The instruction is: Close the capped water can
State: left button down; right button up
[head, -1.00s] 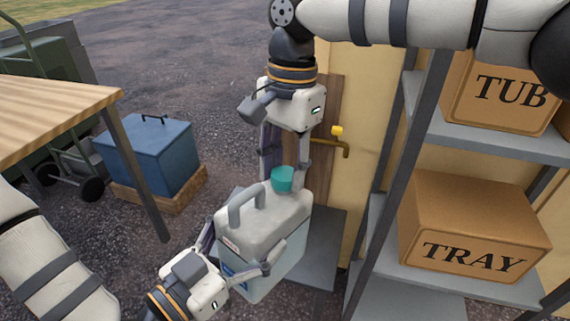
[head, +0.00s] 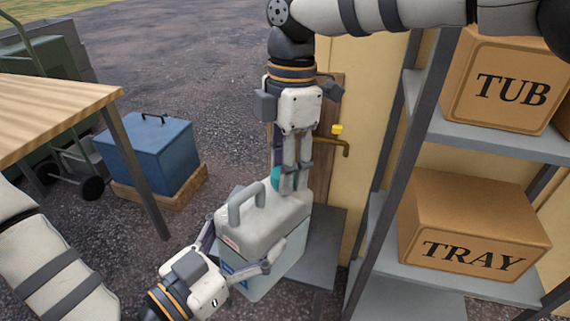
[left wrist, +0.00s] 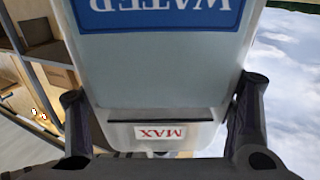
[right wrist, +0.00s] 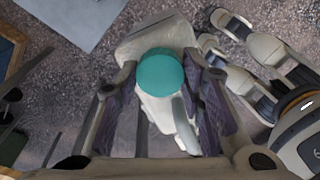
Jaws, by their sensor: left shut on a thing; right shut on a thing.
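The water can (head: 268,222) stands upright, with a pale grey top, a carrying handle (head: 240,205) and a lighter body. In the left wrist view its blue WATER label (left wrist: 158,14) and red MAX mark (left wrist: 160,132) appear upside down. My left gripper (head: 242,255) is shut on the can's body, one finger on each side. My right gripper (head: 291,186) points down over the can's top and is shut on the teal cap (right wrist: 160,73). In the head view the fingers hide most of the cap. Whether the cap is fully seated cannot be told.
A grey shelf with TUB (head: 512,90) and TRAY (head: 472,225) boxes stands at the right. A blue box (head: 150,157) stands on a wooden base at the left, beyond a wooden table (head: 50,108).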

jog(key=o, duration=0.7)
jog(key=shift+r, duration=0.1)
jog(key=shift+o, duration=0.2)
jog(key=shift+w+d+r, duration=0.1)
jog(key=shift+r, duration=1)
jog(key=shift+w+d+r, duration=0.1)
jog(key=shift+r, duration=1)
jog(key=shift+c, duration=0.5)
